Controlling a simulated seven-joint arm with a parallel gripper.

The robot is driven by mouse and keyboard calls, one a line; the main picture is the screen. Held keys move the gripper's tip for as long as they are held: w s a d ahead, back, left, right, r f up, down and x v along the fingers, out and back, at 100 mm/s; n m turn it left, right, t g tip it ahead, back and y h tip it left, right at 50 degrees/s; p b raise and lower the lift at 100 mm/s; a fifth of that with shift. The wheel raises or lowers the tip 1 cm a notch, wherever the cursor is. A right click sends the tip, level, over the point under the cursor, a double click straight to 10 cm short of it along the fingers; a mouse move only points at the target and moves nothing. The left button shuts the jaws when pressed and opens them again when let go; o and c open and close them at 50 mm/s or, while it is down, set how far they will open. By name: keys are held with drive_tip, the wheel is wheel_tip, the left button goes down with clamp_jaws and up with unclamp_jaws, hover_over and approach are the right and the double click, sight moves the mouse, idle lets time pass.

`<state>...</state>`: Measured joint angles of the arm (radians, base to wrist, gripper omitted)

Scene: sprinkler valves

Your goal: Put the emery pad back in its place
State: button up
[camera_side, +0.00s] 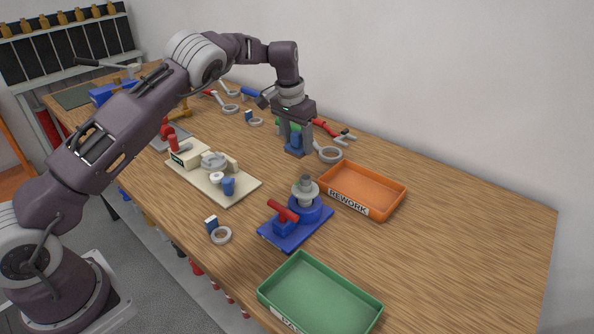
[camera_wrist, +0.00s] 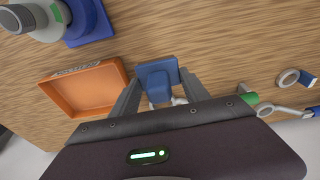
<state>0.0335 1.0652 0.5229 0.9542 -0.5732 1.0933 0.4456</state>
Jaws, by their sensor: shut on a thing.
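My gripper (camera_side: 297,147) is over the back middle of the table, pointing down. It is shut on a blue block with a flat, wider base, which I take to be the emery pad (camera_side: 292,151). In the wrist view the pad (camera_wrist: 158,76) sits between the two fingers, its flat base beyond the fingertips. I cannot tell whether the base touches the table. The fingers hide part of the pad, and no marked place for it can be made out.
A blue fixture (camera_side: 297,215), a green tray (camera_side: 320,295) and a cream board (camera_side: 213,177) stand nearer. Red-handled pliers (camera_side: 332,132) lie behind. The table's right end is clear.

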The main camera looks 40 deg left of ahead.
sight(293, 134)
wheel_tip(293, 134, down, 7)
drive_tip(key=shift+f, duration=0.2)
drive_tip(key=o, duration=1.7)
drive_tip(key=shift+c, duration=0.2)
drive_tip(key=shift+r, duration=0.1)
drive_tip(key=r, duration=0.4)
drive_tip(key=s+r, duration=0.1)
drive_tip(key=r, duration=0.3)
drive_tip(key=s+r, duration=0.1)
drive_tip(key=r, duration=0.3)
drive_tip(key=shift+s+a+r, duration=0.1)
drive_tip(key=shift+r, duration=0.15)
drive_tip(key=s+d+r+n+t+h, duration=0.1)
drive_tip(key=s+d+r, duration=0.1)
drive_tip(key=s+r, duration=0.6)
drive_tip(key=s+d+r+t, duration=0.1)
drive_tip(key=s+d+r, duration=0.2)
drive_tip(key=s+r, duration=0.5)
drive_tip(key=s+d+f+t, duration=0.1)
drive_tip(key=s+d, duration=0.1)
drive_tip(key=s, duration=1.1)
drive_tip(key=s+d+f+m+y, duration=0.1)
drive_tip(key=s+d, duration=0.1)
drive_tip(key=s, duration=1)
drive_tip(key=shift+s+f+t, duration=0.35)
drive_tip(key=shift+t, duration=0.05)
